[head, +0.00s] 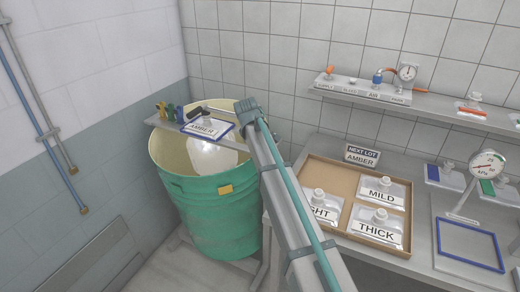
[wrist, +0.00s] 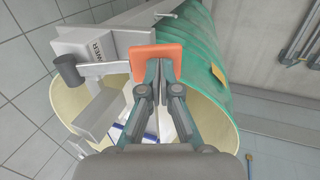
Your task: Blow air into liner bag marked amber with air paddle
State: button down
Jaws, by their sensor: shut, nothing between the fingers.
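A white pouch with a cap, marked AMBER (head: 203,128), lies in a blue frame on a grey board across the green drum (head: 212,215). A pale rounded form (head: 212,157) shows inside the drum below it; I cannot tell whether it is the liner bag. In the wrist view an orange paddle (wrist: 157,58) stands by a grey box with partly hidden lettering ending in "WER" (wrist: 95,48). My gripper (wrist: 158,82) is shut, its fingertips at the paddle's face; whether they touch is unclear. In the head view the fingers are hidden behind my arm.
A dark cylinder (wrist: 66,70) juts beside the paddle. Small yellow, green and blue fittings (head: 170,110) stand at the board's left. A brown tray (head: 312,172) on the right bench holds pouches, two readable as MILD and THICK.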

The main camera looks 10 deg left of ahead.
dwell(0.3)
jog(key=s+v, duration=0.1)
jog(key=v, duration=1.3)
jog(key=shift+a+f, duration=0.2)
jog(key=s+d+f+m+g+p, duration=0.1)
jog(key=s+d+f+m+g, duration=0.3)
jog(key=s+d+f, duration=0.85)
jog(key=s+d+f+m+g+h+p, duration=0.15)
jog(key=s+d+f+m, duration=0.5)
jog(key=s+f, duration=1)
jog(key=s+d+f+m+g+p, duration=0.1)
jog(key=s+d+f+m+g, duration=0.3)
jog(key=s+d+f, duration=1.1)
jog(key=s+f+y+b, duration=0.1)
jog(key=s+f+b, duration=0.1)
jog(key=s+f, duration=0.4)
jog(key=s+f+g+y+b, duration=0.1)
jog(key=s+f, duration=0.5)
jog(key=f, duration=0.6)
jog(key=shift+a+f+y+b, duration=0.2)
jog(key=shift+a+y+b, duration=0.15)
jog(key=shift+a+b, duration=0.15)
